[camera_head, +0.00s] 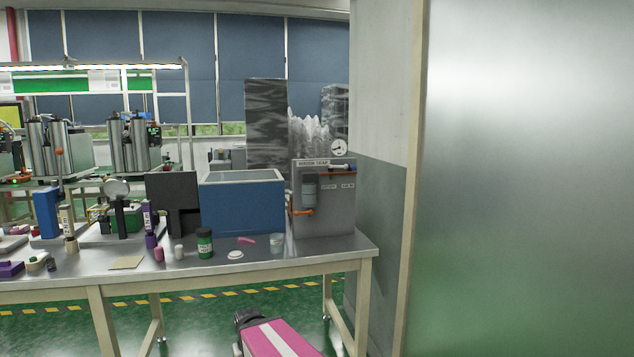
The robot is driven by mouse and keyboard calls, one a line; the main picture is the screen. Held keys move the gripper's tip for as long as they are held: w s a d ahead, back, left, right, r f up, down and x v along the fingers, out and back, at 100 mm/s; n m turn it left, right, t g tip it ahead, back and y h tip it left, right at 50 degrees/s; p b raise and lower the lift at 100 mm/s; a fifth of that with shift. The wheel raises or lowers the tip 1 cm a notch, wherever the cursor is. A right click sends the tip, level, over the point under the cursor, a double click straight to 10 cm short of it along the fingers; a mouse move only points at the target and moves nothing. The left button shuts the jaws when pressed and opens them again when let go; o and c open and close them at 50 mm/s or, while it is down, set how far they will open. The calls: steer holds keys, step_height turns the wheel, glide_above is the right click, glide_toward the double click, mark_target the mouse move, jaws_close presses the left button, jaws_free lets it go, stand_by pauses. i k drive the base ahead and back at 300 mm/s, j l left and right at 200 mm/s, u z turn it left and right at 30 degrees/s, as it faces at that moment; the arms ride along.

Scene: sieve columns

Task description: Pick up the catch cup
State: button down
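A small translucent cup (276,242), the likeliest catch cup, stands upright near the right end of the metal table, in front of a grey wash unit. It is small in the picture, and I cannot tell whether anything is in it. A pink, white-striped part with a black end shows at the bottom, below the table; it looks like my arm. No gripper fingers can be made out, and nothing touches the cup.
Left of the cup are a pink piece (246,240), a white disc (235,254) and a green jar (205,243). A wall (383,200) rises to the right. Bare tabletop lies in front of the cup.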

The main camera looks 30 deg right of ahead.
mark_target(276, 240)
steer(key=j+z, duration=1)
steer(key=j, duration=0.2)
